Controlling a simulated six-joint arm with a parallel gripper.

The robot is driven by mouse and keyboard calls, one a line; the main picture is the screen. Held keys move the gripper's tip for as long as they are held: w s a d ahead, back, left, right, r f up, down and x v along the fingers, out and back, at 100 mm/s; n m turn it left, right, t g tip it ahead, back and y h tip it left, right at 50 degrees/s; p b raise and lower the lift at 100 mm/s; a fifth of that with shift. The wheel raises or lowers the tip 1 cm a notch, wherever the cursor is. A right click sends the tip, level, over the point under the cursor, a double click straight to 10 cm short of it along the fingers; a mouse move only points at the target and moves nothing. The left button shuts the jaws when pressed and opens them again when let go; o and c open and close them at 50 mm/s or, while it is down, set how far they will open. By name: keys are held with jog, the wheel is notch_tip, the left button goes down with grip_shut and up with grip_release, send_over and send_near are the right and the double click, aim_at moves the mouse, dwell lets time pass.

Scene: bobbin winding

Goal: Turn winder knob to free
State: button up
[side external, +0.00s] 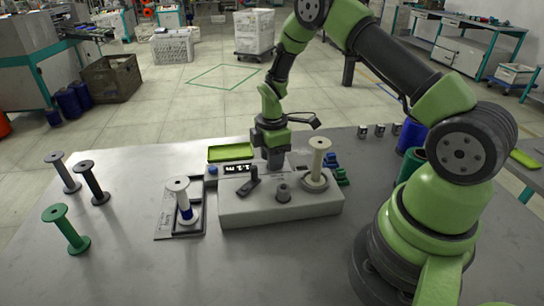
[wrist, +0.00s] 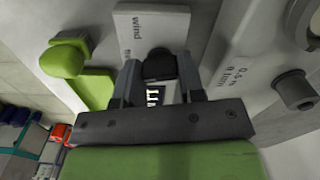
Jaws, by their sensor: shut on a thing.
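My gripper (wrist: 158,72) is shut on a small black knob (wrist: 160,64) at the back of the grey winder (side external: 245,210). The knob sits between the two fingertips in the wrist view, beside a pale plate (wrist: 137,28) that reads "wind". I cannot tell which way the knob points. In the side view my gripper (side external: 272,160) comes down behind the winder and hides the knob. Part of a dark display (wrist: 158,96) shows between the fingers.
On the winder stand a black crank (side external: 249,181), a grey peg (side external: 283,191) and a cream bobbin (side external: 318,160). A bobbin with blue thread (side external: 184,204) stands in a tray on the left. Several loose bobbins, including a green one (side external: 66,230), stand farther left.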

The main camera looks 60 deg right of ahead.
jog(key=shift+m, duration=1.2)
jog(key=o, duration=0.9)
jog(key=shift+o, duration=0.2)
notch_tip(320, 180, up, 10)
